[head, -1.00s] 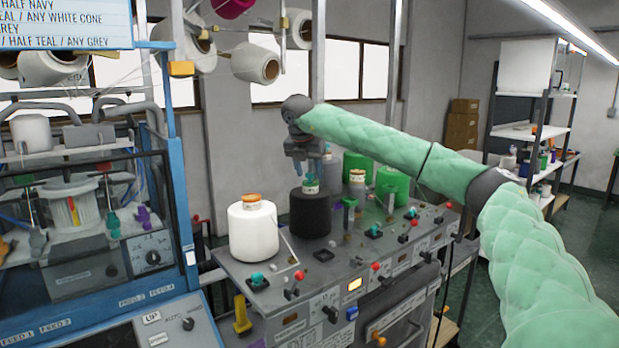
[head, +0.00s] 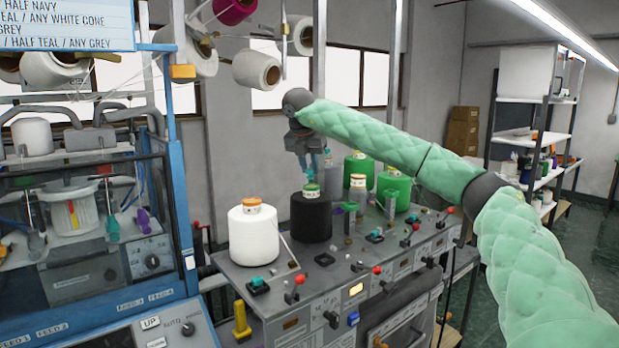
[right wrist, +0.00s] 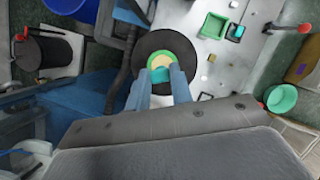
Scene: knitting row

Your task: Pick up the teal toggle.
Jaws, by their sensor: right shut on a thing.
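My right gripper (head: 310,168) points down above the black cone (head: 311,217) on the machine top. It is shut on a small teal piece, the teal toggle (head: 309,178), held just above the cone's green and tan top. In the right wrist view the teal toggle (right wrist: 160,76) shows between the two blue-grey fingertips (right wrist: 161,82), over the black cone (right wrist: 138,62). The fingers hide part of the toggle. My left gripper is not in view.
A white cone (head: 253,236) stands left of the black one, and green cones (head: 393,188) stand behind to the right. Small teal switches (head: 257,282) and red-knobbed levers (head: 299,279) line the panel's front. The blue-framed machine (head: 180,180) is at left.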

